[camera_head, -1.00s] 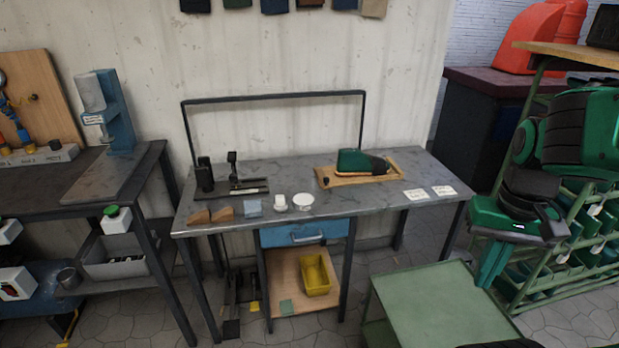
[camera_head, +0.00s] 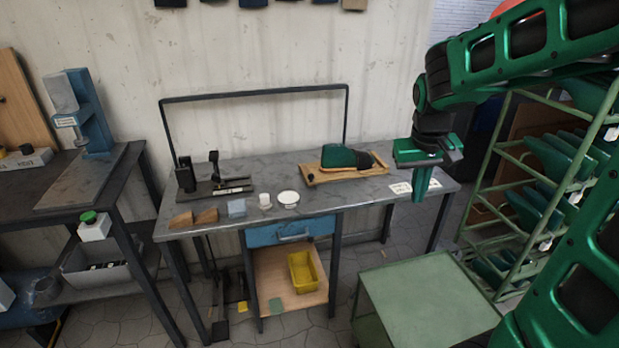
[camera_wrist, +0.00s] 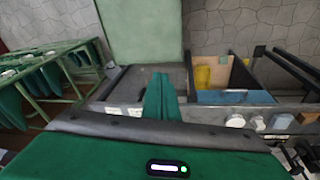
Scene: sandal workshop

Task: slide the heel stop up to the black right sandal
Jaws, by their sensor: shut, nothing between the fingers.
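A wooden board (camera_head: 317,179) lies on the workbench. On it sits a dark green and black sandal-like form (camera_head: 345,158) with an orange edge along its base. A small black knob (camera_head: 311,177) is at the board's left end; I cannot tell whether it is part of the heel stop. I see no clearly black right sandal. My gripper (camera_head: 419,192) is to the right of the board, pointing down in front of the bench's right part, shut and empty. Its green fingers (camera_wrist: 160,88) are together in the wrist view, where the board does not show.
A black metal fixture (camera_head: 214,188) stands at the bench's left. Wedges, a blue block and a round white dish (camera_head: 288,197) line the front. White cards (camera_head: 401,188) lie near my gripper. A green cart (camera_head: 425,290) and green rack (camera_head: 480,210) are at the right.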

